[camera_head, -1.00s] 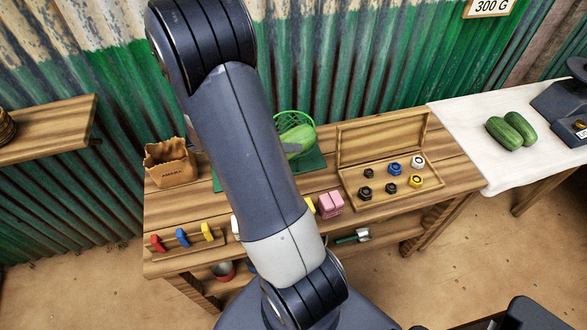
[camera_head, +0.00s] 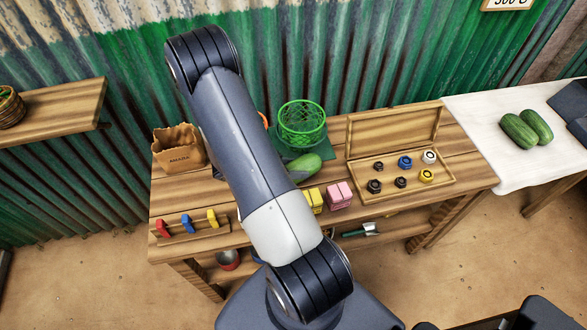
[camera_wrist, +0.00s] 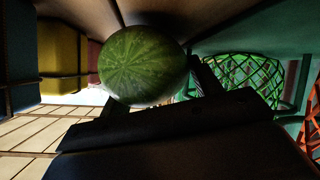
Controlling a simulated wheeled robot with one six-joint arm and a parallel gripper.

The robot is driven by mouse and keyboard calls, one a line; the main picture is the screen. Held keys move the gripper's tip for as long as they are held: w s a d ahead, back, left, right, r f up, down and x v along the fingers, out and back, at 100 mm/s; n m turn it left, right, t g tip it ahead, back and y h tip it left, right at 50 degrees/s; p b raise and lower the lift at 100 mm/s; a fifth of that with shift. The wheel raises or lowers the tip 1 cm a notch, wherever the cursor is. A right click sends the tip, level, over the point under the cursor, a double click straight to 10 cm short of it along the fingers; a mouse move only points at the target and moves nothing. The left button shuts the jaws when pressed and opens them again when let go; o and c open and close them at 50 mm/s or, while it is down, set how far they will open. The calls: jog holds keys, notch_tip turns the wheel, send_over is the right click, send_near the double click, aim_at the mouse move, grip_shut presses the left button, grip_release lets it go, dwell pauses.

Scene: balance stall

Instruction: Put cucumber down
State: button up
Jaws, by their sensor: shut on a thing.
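A green cucumber (camera_head: 303,168) shows beside my forearm in the head view, in front of the green wire basket (camera_head: 302,124). The cucumber fills the upper middle of the wrist view (camera_wrist: 143,65), seen nearly end-on. My gripper (camera_wrist: 160,112) is shut on it. In the head view my arm hides most of the gripper. The basket appears at the right of the wrist view, apart from the cucumber. Two more cucumbers (camera_head: 526,128) lie on the white cloth at the right.
A green mat (camera_head: 318,148) lies by the basket. An open wooden box (camera_head: 398,187) of small weights stands to the right. Yellow (camera_head: 314,199) and pink blocks (camera_head: 340,194) stand near the front edge. A paper bag (camera_head: 178,148) stands at the left.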

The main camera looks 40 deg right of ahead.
jog(key=shift+f, duration=0.3)
jog(key=shift+f, duration=0.1)
jog(key=o, duration=0.9)
